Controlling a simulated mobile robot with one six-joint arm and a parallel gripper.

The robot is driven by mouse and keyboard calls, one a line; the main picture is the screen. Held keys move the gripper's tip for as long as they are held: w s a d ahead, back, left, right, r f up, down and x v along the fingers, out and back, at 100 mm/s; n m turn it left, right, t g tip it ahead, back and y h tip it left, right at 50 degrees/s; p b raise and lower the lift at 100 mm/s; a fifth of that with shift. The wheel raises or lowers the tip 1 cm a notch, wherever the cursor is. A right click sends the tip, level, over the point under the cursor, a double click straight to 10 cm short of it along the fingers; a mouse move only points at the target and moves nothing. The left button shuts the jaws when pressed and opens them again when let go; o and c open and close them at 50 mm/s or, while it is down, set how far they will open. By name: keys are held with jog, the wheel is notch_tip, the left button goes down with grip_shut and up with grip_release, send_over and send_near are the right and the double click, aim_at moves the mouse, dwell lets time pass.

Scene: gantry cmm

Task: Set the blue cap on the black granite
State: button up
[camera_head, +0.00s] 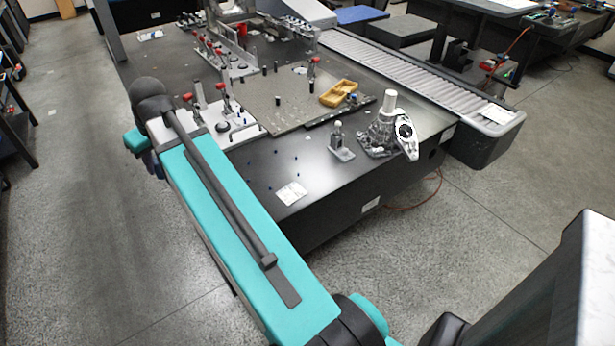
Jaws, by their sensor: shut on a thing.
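The black granite (325,178) is the large dark table surface in the middle of the view. Its near part is mostly bare, with a few tiny dark blue spots and a white label (291,193). I cannot make out the blue cap in this view. My teal arm runs from the bottom centre up to a dark joint at the upper left.
Floor is clear at right.

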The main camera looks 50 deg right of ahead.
jog(key=s+d+f+b, duration=0.1)
jog(key=s+d+f, duration=0.3)
jog(key=s+d, duration=0.6)
jog(key=s+d+f+b, duration=0.2)
jog(key=s+d+f, duration=0.35)
jog(key=d, duration=0.85)
jog(key=s+d+f, duration=0.2)
jog(key=s+d, duration=0.2)
jog(key=s, duration=0.4)
jog(key=s+d+f+b, duration=0.1)
jog(key=s+d+f, duration=0.1)
jog(key=s+d, duration=0.3)
jog(key=s+d+f+b, duration=0.1)
jog(key=s+d, duration=0.3)
jog(key=s, duration=0.7)
jog(key=shift+d+f+n, duration=0.15)
jog(key=shift+f+n, duration=0.15)
jog(key=shift+f, duration=0.45)
jog(key=w+d, duration=0.2)
jog(key=w, duration=0.2)
jog(key=w+d+f+p, duration=0.1)
jog(key=w+d, duration=0.2)
jog(key=w, duration=0.2)
jog(key=w+d+p, duration=0.1)
jog(key=w+d, duration=0.1)
jog(key=w, duration=0.3)
jog(key=shift+w+d+f, duration=0.1)
jog(key=shift+d+f, duration=0.1)
jog(key=shift+f, duration=0.15)
